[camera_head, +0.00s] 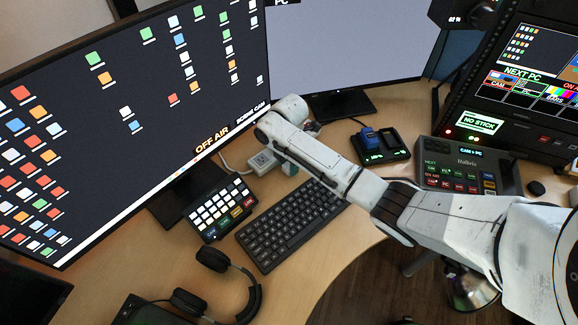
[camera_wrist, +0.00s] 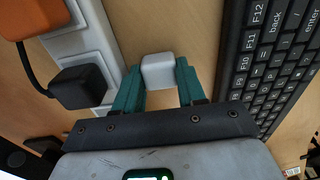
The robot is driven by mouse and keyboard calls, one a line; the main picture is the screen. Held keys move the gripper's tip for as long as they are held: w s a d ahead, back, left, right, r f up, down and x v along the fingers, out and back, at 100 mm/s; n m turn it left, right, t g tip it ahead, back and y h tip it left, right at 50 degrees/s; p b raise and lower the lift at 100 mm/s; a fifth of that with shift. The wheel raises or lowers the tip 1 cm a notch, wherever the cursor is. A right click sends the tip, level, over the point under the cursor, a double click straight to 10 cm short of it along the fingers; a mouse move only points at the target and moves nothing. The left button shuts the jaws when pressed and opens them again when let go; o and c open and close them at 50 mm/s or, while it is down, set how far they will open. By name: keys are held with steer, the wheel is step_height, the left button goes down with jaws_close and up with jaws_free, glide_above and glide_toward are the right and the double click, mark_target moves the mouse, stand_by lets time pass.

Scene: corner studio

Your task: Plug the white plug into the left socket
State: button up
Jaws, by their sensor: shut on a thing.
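The white plug (camera_wrist: 158,70) is between the two teal fingers of my gripper (camera_wrist: 158,82) in the wrist view, over the wooden desk. A white power strip (camera_wrist: 92,42) lies to the left of it, with a gap of bare desk between them. A black plug (camera_wrist: 80,87) and an orange plug (camera_wrist: 34,17) show at the strip. The strip runs out of the picture at the top, and I cannot make out a free socket. In the head view the strip (camera_head: 262,162) is beside my gripper (camera_head: 290,169), which is mostly hidden by my arm.
A black keyboard (camera_head: 290,225) lies close by on the right in the wrist view. A button pad (camera_head: 221,207), headphones (camera_head: 222,263), a charger with a blue item (camera_head: 368,136), a switcher panel (camera_head: 460,168) and a large monitor (camera_head: 120,100) stand around on the desk.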

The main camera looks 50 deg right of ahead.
steer(key=shift+r, duration=0.55)
step_height(320, 180, up, 2)
steer(key=shift+r, duration=0.15)
steer(key=s+a+r+p, duration=0.3)
steer(key=s+r, duration=0.1)
steer(key=s, duration=0.2)
steer(key=s+a+r+p, duration=0.3)
steer(key=s+r, duration=0.2)
steer(key=s, duration=0.1)
steer(key=shift+s+r+p, duration=0.3)
steer(key=shift+s+p, duration=0.05)
